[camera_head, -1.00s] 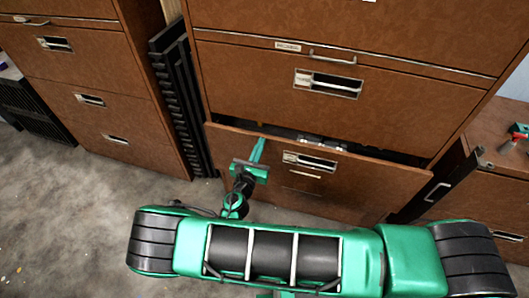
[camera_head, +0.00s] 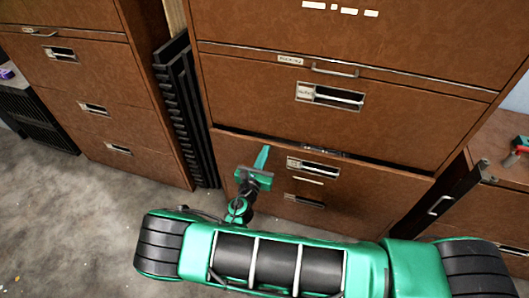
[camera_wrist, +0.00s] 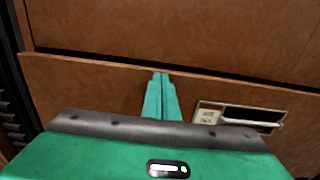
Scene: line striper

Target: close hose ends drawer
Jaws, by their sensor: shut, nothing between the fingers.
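The brown hose ends drawer (camera_head: 345,172) is the low drawer of the middle cabinet. It stands slightly out, with a narrow dark gap along its top edge, wider toward the right. Its label and recessed handle (camera_head: 313,168) are right of my gripper (camera_head: 262,158). My green gripper is shut and empty, its fingertips at the left part of the drawer front. In the wrist view the shut fingers (camera_wrist: 161,97) point at the drawer front (camera_wrist: 90,88), left of the handle (camera_wrist: 252,116). Whether the tips touch the front I cannot tell.
The closed drawer (camera_head: 400,110) above has its own handle. Black slatted panels (camera_head: 187,110) stand in the gap left of the cabinet, beside another brown cabinet (camera_head: 90,90). A low brown cabinet (camera_head: 500,205) stands at the right. Bare concrete floor (camera_head: 60,225) lies at the left.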

